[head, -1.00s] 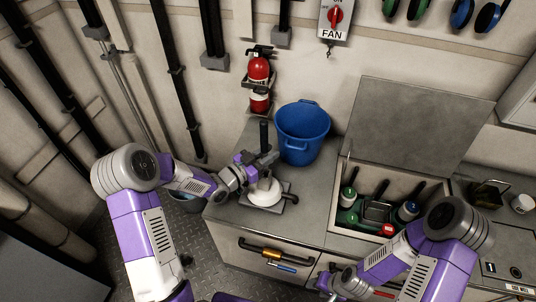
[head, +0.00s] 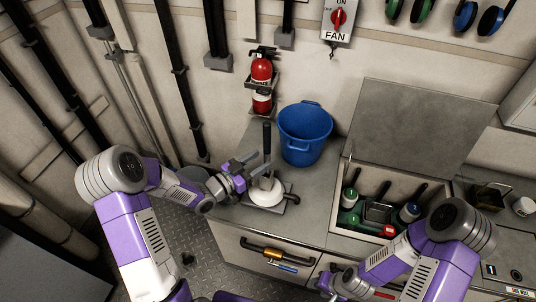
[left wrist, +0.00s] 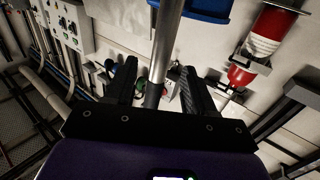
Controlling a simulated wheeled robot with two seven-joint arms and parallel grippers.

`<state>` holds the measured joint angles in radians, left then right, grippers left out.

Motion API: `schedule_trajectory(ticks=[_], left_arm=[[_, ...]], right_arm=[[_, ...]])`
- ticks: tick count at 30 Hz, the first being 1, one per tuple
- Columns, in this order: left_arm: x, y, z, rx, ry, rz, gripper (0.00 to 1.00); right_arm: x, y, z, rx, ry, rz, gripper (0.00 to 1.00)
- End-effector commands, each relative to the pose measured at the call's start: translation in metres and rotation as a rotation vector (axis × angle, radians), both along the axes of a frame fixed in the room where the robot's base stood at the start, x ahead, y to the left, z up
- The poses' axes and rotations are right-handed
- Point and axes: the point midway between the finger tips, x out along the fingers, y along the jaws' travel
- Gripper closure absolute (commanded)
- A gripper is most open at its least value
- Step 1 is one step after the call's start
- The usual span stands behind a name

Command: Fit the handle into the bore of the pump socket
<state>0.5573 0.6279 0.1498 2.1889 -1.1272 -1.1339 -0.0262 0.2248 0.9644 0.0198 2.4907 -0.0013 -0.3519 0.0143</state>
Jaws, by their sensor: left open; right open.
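The handle (head: 267,138), a rod with a black grip, stands nearly upright at the pump on the worktop. The pump socket (head: 264,194) is a white rounded body on a dark base plate; its bore is hidden from view. My left gripper (head: 256,168) is open beside the handle, its fingers pointing towards it. In the left wrist view the handle's grey rod (left wrist: 168,45) appears between the two open fingers (left wrist: 160,85), apart from both. I cannot tell how deep the rod sits. My right gripper (head: 334,286) is open and low, in front of the cabinet.
A blue bucket (head: 305,132) stands behind the pump and a fire extinguisher (head: 262,82) hangs on the wall. An open-lidded bin (head: 338,222) with bottles and tools is to the right. The cabinet has a drawer handle (head: 268,249) below the pump.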

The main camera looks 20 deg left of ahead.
Motion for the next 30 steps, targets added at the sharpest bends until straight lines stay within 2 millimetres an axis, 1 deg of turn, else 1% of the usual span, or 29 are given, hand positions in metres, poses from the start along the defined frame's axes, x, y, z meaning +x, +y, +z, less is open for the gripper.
schedule_trajectory(ticks=[1,6,9,12,16,30], left_arm=[[-0.01,0.008,0.001,0.0,0.003,0.005,0.46],[-0.036,0.026,0.001,0.0,0.001,0.003,0.46],[-0.046,0.033,0.001,0.001,0.001,0.001,0.46],[-0.052,0.037,0.0,-0.001,0.001,0.0,0.46],[-0.055,0.039,0.0,0.0,0.0,-0.002,0.46],[-0.054,0.039,0.0,0.0,0.0,-0.001,0.46]], right_arm=[[0.0,0.0,0.003,0.0,0.0,0.0,0.53],[0.0,0.0,0.006,0.0,0.0,0.0,0.53],[0.0,0.0,0.007,0.0,0.0,0.0,0.53],[0.0,0.0,0.008,0.0,0.0,0.0,0.53],[0.0,0.0,0.008,0.0,0.0,0.0,0.53],[0.0,0.0,0.008,0.0,0.0,0.0,0.53]])
